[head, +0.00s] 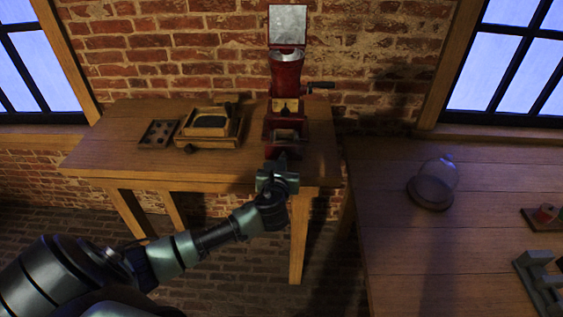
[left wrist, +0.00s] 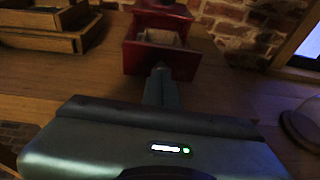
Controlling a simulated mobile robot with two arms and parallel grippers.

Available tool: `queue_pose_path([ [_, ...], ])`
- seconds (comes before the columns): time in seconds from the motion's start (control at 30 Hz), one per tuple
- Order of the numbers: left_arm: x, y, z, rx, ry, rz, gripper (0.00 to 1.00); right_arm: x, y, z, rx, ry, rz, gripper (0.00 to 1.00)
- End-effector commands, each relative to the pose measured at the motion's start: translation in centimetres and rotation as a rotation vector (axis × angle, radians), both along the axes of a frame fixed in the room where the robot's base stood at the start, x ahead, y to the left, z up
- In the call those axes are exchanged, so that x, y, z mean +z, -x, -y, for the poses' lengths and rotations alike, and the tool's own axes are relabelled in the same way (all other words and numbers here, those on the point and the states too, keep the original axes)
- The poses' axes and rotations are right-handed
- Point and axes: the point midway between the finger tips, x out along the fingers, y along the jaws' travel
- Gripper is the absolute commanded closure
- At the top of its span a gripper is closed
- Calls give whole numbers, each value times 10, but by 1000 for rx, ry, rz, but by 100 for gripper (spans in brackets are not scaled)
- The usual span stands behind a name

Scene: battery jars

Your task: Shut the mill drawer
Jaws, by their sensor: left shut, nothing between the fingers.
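The red mill (head: 286,75) stands at the back right of the left-hand wooden table, with a dark crank on its right side and a raised square lid. Its drawer (head: 284,153) is pulled out toward me at the base. In the left wrist view the open drawer (left wrist: 185,65) shows its hollow inside behind a red front. My left gripper (head: 277,168) is shut and empty, just in front of the drawer. Its fingertips (left wrist: 160,72) overlap the drawer front in the left wrist view; I cannot tell whether they touch. My right gripper is not in view.
A wooden box with a dark inset (head: 188,141) and a tray with round hollows (head: 158,134) sit left of the mill. A glass dome on a round base (head: 430,195) stands on the right-hand table (head: 395,250). A brick wall is behind.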

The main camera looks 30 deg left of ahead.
Motion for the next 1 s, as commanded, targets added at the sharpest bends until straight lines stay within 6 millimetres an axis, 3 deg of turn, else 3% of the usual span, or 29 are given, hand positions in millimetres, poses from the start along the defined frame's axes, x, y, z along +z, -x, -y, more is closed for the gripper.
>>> queue_pose_path([
  [0.47,0,-8,-4,0,0,0,100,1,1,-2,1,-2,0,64],
  [0.8,0,-80,-49,3,-1,3,100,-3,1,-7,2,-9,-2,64],
  [1.0,-1,-104,-64,1,1,0,100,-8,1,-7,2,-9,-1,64],
])
